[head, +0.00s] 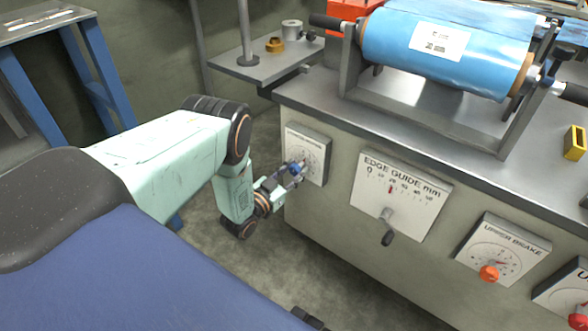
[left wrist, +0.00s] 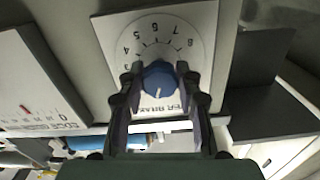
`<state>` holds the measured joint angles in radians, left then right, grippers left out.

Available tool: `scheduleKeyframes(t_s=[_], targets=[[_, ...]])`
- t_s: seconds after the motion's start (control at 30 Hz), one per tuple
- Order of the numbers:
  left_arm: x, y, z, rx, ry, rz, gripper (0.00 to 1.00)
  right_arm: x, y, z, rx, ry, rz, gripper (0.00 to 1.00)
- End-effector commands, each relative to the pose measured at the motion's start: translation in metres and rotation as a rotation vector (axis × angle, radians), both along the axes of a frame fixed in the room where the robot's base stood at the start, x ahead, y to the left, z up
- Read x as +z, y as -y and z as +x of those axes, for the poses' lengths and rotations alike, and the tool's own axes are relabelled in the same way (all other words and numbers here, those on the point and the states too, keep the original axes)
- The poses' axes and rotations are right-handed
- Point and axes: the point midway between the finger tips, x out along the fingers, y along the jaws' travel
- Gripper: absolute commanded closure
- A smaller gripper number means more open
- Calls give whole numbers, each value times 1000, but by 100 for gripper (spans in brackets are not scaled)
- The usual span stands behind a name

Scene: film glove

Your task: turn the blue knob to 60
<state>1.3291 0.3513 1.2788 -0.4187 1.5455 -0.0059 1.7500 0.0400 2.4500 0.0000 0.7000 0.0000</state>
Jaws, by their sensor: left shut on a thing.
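The blue knob (head: 295,169) sits on a white dial plate (head: 307,150) at the left end of the machine's front. In the left wrist view the blue knob (left wrist: 159,77) is between the two dark fingers of my left gripper (left wrist: 158,84). The dial plate (left wrist: 203,15) looks upside down there, with digits from 3 to 8 readable around its scale. My left gripper (head: 291,173) is shut on the knob. My right gripper is not in view.
A blue film roll (head: 445,62) lies above on the machine. Open floor lies in front.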

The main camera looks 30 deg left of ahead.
Motion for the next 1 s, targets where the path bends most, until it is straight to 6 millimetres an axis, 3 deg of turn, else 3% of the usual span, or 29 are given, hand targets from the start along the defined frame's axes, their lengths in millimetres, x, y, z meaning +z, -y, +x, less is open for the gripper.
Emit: scheduleKeyframes(t_s=[0.5,1.0], targets=[[0,1,0,-1,35,463,98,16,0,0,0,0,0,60],[0,0,0,0,54,693,98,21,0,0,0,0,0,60]])
